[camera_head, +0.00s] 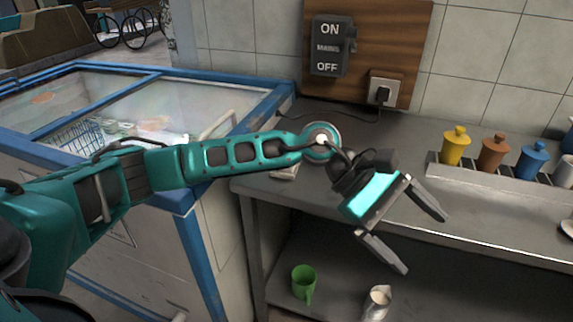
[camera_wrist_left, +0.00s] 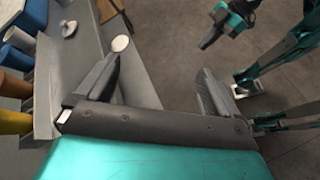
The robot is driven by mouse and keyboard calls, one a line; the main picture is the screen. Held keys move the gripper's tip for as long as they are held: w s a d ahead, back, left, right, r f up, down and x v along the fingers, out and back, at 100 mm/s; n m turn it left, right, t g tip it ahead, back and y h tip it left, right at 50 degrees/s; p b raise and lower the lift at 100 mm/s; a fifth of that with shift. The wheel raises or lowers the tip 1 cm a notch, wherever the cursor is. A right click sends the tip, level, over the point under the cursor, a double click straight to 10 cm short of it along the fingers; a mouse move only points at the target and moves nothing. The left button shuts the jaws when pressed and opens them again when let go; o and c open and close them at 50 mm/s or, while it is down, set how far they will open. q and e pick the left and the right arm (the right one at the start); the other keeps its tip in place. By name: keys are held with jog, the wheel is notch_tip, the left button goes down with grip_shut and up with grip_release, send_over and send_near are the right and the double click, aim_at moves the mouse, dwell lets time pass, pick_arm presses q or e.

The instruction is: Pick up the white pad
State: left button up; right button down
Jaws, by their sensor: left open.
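A small pale flat item (camera_head: 285,173), possibly the white pad, lies near the counter's left end. My left forearm hides part of it, so I cannot make out its full shape. My left gripper (camera_head: 422,242) is open and empty, to the right of that item and over the counter's front edge. Its two spread fingers also show in the left wrist view (camera_wrist_left: 158,68), with nothing between them. What looks like my right gripper (camera_wrist_left: 212,36) shows at the top of the left wrist view, its jaw state unclear.
The metal counter (camera_head: 400,150) carries a rack of colored jars (camera_head: 493,152) at right. A green mug (camera_head: 304,282) and a metal pitcher (camera_head: 377,302) stand on the lower shelf. A blue-framed freezer (camera_head: 215,82) is at left. A switch box (camera_head: 331,46) hangs on the wall.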

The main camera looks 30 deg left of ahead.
pick_arm(q)
jog(key=w+a+r+m+t+y+b, duration=0.1)
jog(key=w+a+r+m+y, duration=0.2)
jog(key=a, duration=0.7)
jog(key=w+a+r+m+t+y, duration=0.1)
jog(key=w+a+m+t+y, duration=0.15)
jog(key=a+y, duration=0.5)
jog(key=w+a+r+m+t+y+b, duration=0.1)
jog(key=w+a+r+m+y, duration=0.15)
jog(key=a, duration=0.95)
jog(key=x, duration=0.7)
jog(key=shift+w+f, duration=0.15)
jog(key=shift+w, duration=0.05)
jog(key=shift+a+b+x, duration=0.2)
jog(key=shift+b+x, duration=0.3)
jog(key=shift+x, duration=2.35)
jog(key=shift+f, duration=0.2)
jog(key=shift+c, duration=0.2)
jog(key=c, duration=1.1)
jog(key=shift+r, duration=0.2)
notch_tip(320, 180, up, 20)
jog(key=p, duration=0.2)
jog(key=shift+r+p, duration=0.1)
jog(key=shift+p, duration=0.2)
